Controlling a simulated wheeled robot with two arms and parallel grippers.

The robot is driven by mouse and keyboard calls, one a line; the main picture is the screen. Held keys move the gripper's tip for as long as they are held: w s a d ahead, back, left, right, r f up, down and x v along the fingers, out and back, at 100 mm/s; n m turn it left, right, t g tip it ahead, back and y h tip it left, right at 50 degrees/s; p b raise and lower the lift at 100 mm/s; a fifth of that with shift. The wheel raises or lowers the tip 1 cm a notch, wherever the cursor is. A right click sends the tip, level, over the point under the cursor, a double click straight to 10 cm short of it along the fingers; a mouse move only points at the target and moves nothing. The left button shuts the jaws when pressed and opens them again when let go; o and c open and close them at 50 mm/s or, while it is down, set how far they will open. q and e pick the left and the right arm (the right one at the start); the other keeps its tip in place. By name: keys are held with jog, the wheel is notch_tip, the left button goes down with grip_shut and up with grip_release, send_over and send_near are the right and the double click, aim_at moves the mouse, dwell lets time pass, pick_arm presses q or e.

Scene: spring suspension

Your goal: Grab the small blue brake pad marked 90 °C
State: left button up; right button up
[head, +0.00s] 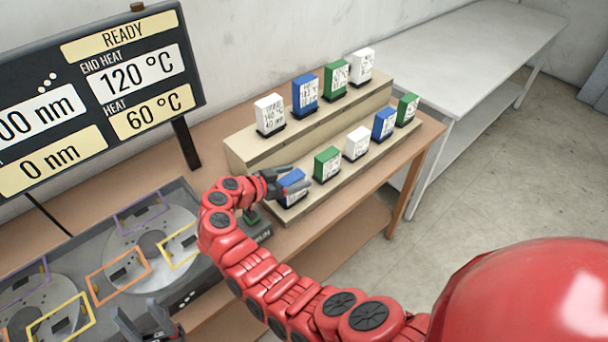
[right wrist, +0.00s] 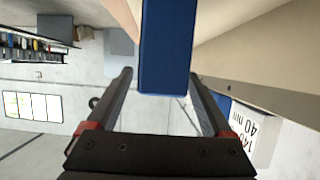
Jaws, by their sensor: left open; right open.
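A small blue brake pad (head: 293,188) stands at the near left end of the front step of the rack, partly covered by my right gripper. My right gripper (head: 288,180) is open around it, and in the right wrist view the blue pad (right wrist: 167,45) lies between the two open fingers (right wrist: 162,85), with a gap to each. Two more blue pads stand on the rack, one on the front step (head: 384,123) and one on the back step (head: 305,95). I cannot read the blue pads' labels. My left gripper (head: 147,328) is open and empty at the bottom left.
The two-step rack (head: 240,157) also holds green and white pads, including a front green pad (head: 327,163). A grey fixture with discs (head: 150,245) lies left, below a dark display board (head: 95,85). A bare white table (head: 470,50) stands behind right.

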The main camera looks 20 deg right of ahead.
jog(key=shift+w+f, duration=0.1)
jog(key=shift+w, duration=0.05)
jog(key=shift+s+a+r, duration=0.25)
jog(key=shift+a, duration=0.2)
jog(key=shift+c, duration=0.3)
jog(key=shift+w+d+f, duration=0.1)
jog(key=shift+d+f, duration=0.05)
jog(key=shift+d, duration=0.1)
jog(key=c, duration=0.7)
jog(key=shift+a, duration=0.1)
grip_shut()
